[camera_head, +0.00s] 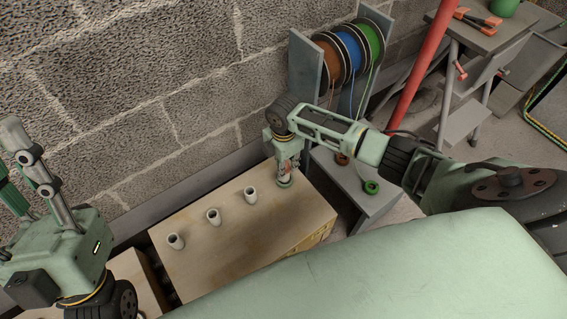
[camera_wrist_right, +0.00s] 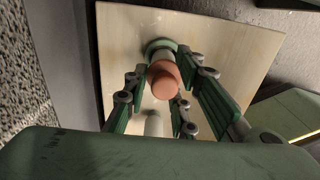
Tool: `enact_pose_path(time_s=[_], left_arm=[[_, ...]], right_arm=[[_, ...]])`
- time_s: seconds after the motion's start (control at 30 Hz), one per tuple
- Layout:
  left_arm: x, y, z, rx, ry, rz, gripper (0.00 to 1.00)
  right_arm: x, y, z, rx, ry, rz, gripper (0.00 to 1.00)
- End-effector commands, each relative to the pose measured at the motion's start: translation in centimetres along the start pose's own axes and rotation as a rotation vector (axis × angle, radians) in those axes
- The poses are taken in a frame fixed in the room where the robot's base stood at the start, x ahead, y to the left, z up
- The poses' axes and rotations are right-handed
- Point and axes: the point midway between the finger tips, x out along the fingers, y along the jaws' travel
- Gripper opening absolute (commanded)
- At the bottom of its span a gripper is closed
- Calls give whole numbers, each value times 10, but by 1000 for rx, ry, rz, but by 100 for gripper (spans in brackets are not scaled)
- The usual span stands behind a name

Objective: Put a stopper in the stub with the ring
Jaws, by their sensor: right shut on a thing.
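The pale wooden box top (camera_head: 230,240) bears a row of white stubs. Three bare ones (camera_head: 176,241) (camera_head: 213,216) (camera_head: 250,195) stand to the left. The stub with the green ring (camera_head: 285,183) around its foot stands at the right end, under my right gripper (camera_head: 287,174). My right gripper is shut on a copper-coloured stopper (camera_wrist_right: 163,80), which is lined up over the ringed stub (camera_wrist_right: 161,57) in the right wrist view. I cannot tell whether it is inside the stub. My left gripper (camera_head: 22,180) is at the left edge, partly cut off; its opening is unclear.
A reel stand (camera_head: 303,70) with brown, blue and green reels stands behind. A red pole (camera_head: 425,65) slants at the right. The block wall (camera_head: 120,90) runs behind the box.

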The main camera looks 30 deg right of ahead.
Motion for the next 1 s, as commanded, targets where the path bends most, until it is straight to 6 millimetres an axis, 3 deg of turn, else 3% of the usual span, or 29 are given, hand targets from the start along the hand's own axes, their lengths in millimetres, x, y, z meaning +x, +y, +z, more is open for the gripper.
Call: enact_pose_path(time_s=[0.27, 0.3, 0.5, 0.73, 0.93, 1.0], left_arm=[[0, 0, -2, -2, 10, 0, 40], [0, 0, -2, -2, 10, 0, 40], [0, 0, -2, -2, 8, 0, 40], [0, 0, -1, -2, 8, 0, 40], [0, 0, -1, -2, 7, 0, 40], [0, 0, -1, -2, 7, 0, 40]], right_arm=[[1, 0, 0, 0, 0, 0, 10], [1, 0, 0, 0, 0, 0, 28], [1, 0, 0, 0, 0, 0, 45], [0, 0, 0, 0, 0, 0, 46], [1, 0, 0, 0, 0, 0, 64], [1, 0, 0, 0, 0, 0, 65]])
